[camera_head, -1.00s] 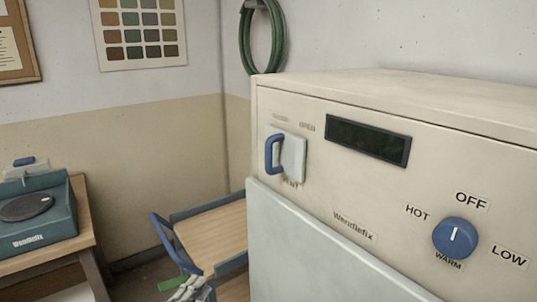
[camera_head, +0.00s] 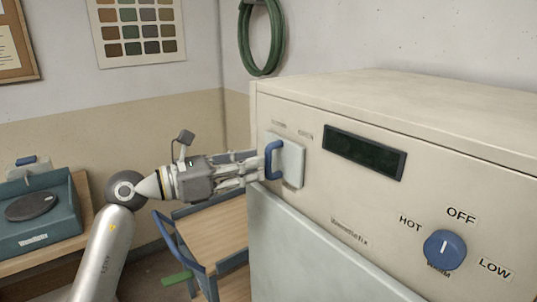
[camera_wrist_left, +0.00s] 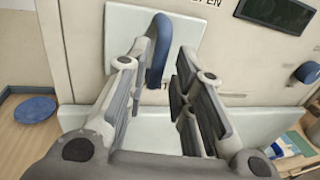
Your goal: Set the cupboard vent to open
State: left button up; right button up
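The cupboard vent is a pale sliding plate (camera_head: 293,163) with a blue upright handle (camera_head: 274,160), on the front of the cream cupboard (camera_head: 310,200). Two small labels sit above it; the right one reads OPEN. The plate and handle are toward the left label. My left gripper (camera_head: 258,168) is at the handle from the left. In the left wrist view the fingers (camera_wrist_left: 152,80) are open, with the blue handle (camera_wrist_left: 159,48) between their tips, nearer the left finger. Whether a finger touches it I cannot tell. My right gripper is not in view.
A blue knob (camera_head: 445,250) with heat labels and a dark display (camera_head: 364,150) share the panel. A blue-framed wooden cart (camera_head: 215,232) stands below my left arm. A teal wheel machine (camera_head: 36,215) is on a table at left. A green hose (camera_head: 262,45) hangs behind.

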aim_at(268, 171)
pick_arm(q)
jog(key=shift+p+x, duration=0.55)
jog(key=shift+x, duration=1.8)
jog(key=shift+a, duration=0.1)
grip_shut()
